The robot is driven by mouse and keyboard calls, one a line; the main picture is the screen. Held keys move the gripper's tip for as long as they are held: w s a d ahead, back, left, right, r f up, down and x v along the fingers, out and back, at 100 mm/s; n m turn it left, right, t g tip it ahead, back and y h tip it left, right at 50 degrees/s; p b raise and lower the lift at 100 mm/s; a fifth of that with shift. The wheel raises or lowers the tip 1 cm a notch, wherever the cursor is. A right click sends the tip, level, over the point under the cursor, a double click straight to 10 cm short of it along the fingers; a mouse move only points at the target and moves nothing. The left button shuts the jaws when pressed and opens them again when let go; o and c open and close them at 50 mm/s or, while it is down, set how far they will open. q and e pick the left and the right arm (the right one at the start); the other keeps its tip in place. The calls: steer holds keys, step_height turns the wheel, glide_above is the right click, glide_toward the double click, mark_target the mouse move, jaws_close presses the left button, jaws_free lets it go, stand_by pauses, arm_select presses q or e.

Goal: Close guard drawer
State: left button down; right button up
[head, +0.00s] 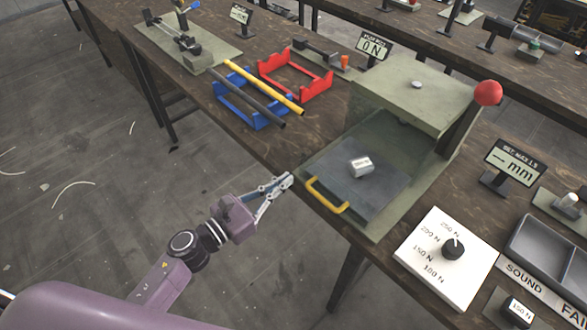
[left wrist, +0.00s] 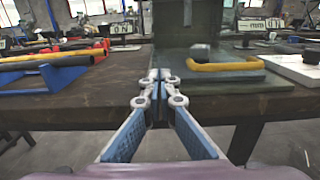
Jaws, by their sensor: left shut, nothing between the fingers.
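The guard drawer (head: 345,178) is a dark flat plate pulled out of the green press (head: 410,100) towards the table's front edge. Its yellow handle (head: 326,196) is at the front left; it also shows in the left wrist view (left wrist: 225,67), right of centre. A small silver block (head: 361,165) rests on the drawer. My left gripper (head: 289,180) is shut and empty, just off the front edge, left of the handle and apart from it. In the left wrist view the closed fingertips (left wrist: 160,76) point at the table, left of the handle. My right gripper is not in view.
Blue and red racks (head: 298,72) with yellow and black bars stand left of the press. A white dial panel (head: 446,250) and a grey tray (head: 552,250) lie to the right. A red ball (head: 488,92) tops the press lever. Floor space lies left of the table.

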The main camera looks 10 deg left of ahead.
mark_target(302, 168)
arm_select(q)
steer(key=shift+p+x, duration=0.45)
steer(key=shift+x, duration=1.4)
steer(key=b+x, duration=0.2)
steer(key=x, duration=0.7)
steer(key=shift+a+f, duration=0.1)
